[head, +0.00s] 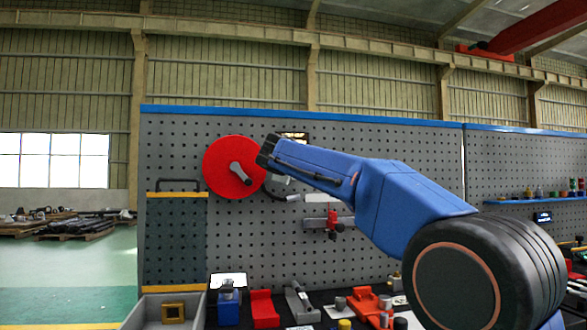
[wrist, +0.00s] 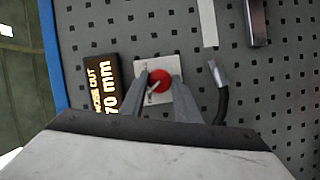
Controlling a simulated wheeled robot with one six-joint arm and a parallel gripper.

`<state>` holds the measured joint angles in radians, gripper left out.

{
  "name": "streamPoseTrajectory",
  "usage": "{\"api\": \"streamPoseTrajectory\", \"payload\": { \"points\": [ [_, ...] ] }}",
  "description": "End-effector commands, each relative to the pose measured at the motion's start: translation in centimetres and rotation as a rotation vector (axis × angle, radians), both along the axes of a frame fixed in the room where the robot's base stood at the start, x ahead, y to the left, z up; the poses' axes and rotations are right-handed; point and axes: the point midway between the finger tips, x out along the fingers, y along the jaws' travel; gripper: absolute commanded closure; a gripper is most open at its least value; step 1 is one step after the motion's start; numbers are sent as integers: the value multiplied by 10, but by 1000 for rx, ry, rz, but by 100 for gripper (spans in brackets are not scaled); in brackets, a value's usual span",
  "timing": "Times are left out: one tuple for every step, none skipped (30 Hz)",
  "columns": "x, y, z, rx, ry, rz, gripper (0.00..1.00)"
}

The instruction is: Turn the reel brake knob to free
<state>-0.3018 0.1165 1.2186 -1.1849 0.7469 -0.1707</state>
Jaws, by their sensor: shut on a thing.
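The small round red knob (wrist: 158,76) sits on a pale square plate (wrist: 174,66) on the pegboard in the wrist view. A light pointer mark crosses the knob toward the lower left. My gripper (wrist: 160,86) is shut on the knob, with one grey finger on each side of it. In the head view my blue arm reaches up to the board and hides the knob. The large red reel disc (head: 218,160) with a grey crank handle (head: 241,174) is on the board just left of my gripper.
A dark display (wrist: 102,85) reading "OUT" and "70 mm" is beside the plate. A black cable (wrist: 222,98) curves close by my fingers. A red clamp-like part (head: 332,224) hangs below my arm. Several tools and a grey tray (head: 140,314) stand on the bench below.

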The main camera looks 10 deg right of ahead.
Motion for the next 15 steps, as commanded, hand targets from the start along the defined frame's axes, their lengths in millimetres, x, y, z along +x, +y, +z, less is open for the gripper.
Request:
{"api": "streamPoseTrajectory", "payload": {
  "points": [
    [0, 1, 0, -26, -2, 2, 93],
    [0, 1, 0, -39, -2, 1, 93],
    [0, 0, 1, -58, -2, 1, 93],
    [0, 0, 0, -70, -1, 1, 93],
    [0, 0, 0, -80, -1, 1, 93],
    [0, 0, 0, -94, -2, 1, 93],
    [0, 0, 0, -102, -2, 0, 93],
    [0, 0, 0, -109, -1, 0, 93],
    [0, 0, 0, -118, -2, 1, 93],
    [0, 0, 0, -124, -2, 1, 93],
    [0, 0, 0, -129, -2, 1, 93],
    [0, 0, 0, -134, -2, 0, 93],
    [0, 0, 0, -136, -2, 1, 93],
    [0, 0, 0, -138, -2, 1, 93],
    [0, 0, 0, -140, -2, 1, 93]
  ]
}}
